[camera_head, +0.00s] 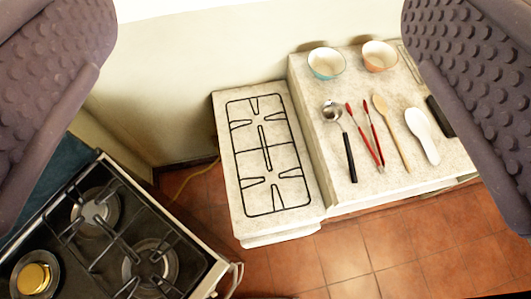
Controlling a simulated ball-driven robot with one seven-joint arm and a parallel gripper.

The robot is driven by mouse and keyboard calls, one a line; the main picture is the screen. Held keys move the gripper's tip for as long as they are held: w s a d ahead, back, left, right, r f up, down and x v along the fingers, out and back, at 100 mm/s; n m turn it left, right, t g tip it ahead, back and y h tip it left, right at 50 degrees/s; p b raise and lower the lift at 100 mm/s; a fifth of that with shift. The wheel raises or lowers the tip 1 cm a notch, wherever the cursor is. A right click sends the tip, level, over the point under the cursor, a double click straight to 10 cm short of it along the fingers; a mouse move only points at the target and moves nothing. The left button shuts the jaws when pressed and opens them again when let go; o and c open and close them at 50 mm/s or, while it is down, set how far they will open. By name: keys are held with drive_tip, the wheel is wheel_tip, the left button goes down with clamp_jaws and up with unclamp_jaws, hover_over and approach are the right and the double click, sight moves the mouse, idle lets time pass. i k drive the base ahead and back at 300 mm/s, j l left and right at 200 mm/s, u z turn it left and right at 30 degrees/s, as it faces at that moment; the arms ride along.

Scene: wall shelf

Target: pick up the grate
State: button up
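A black wire grate (265,147) lies flat on a narrow pale stone counter (237,220) in the middle of the view. It is a rectangular frame with a crossbar and short inward prongs. My gripper (262,130) shows as two dark, studded fingers at the left and right edges, spread wide apart. It is open and empty, and the grate shows between the fingers, farther off. Nothing covers the grate.
A stove (115,240) with its own black grates stands at lower left. On the right counter (325,180) lie a ladle (348,150), red tongs (365,135), a wooden spoon (392,130) and a white spoon (422,135), with two bowls (326,63) behind. Tiled floor (340,255) is clear in front.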

sight(267, 147)
drive_tip(key=k+j+u, duration=0.2)
drive_tip(key=k, duration=0.45)
drive_tip(key=l+u, duration=0.1)
drive_tip(key=u, duration=0.35)
drive_tip(key=i+l+u, duration=0.1)
drive_tip(key=u, duration=0.35)
drive_tip(key=l+u, duration=0.15)
drive_tip(key=u, duration=0.3)
drive_tip(key=l+u, duration=0.15)
drive_tip(key=u, duration=0.35)
drive_tip(key=i+l, duration=0.1)
drive_tip(key=l, duration=1.25)
drive_tip(key=i+l, duration=0.15)
drive_tip(key=l, duration=0.55)
